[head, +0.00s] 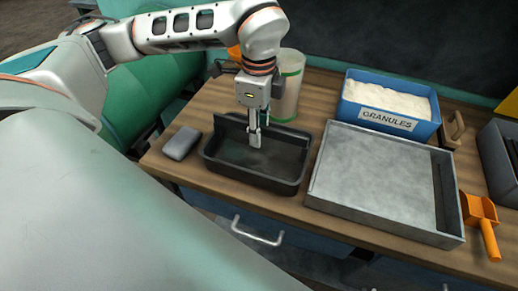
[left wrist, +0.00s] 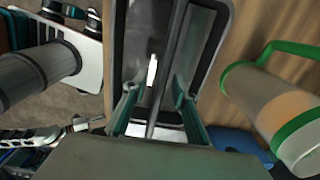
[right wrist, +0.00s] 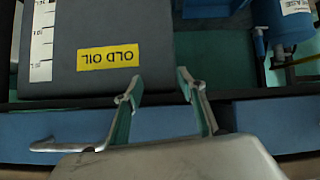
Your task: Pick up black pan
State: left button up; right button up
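The black pan (head: 283,160), a rectangular tray with raised walls, stands on the wooden bench in the head view. My left gripper (head: 256,137) points down into it near its back wall. In the left wrist view the left gripper's fingers (left wrist: 153,95) are apart, with a thin dark bar-like edge between them; contact cannot be told. The pan's rim (left wrist: 228,25) shows there too. My right gripper (right wrist: 158,88) is open and empty in the right wrist view, outside the head view.
A grey metal tray (head: 375,185) is right of the pan, and a grey block (head: 181,143) left. A green-rimmed clear container (head: 288,85) stands behind. A blue granules bin (head: 388,105) and orange scoop (head: 483,222) are further right. A dark "OLD OIL" box (right wrist: 110,50) faces my right gripper.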

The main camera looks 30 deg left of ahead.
pick_arm(q)
grip_shut()
jog(key=shift+r, duration=0.15)
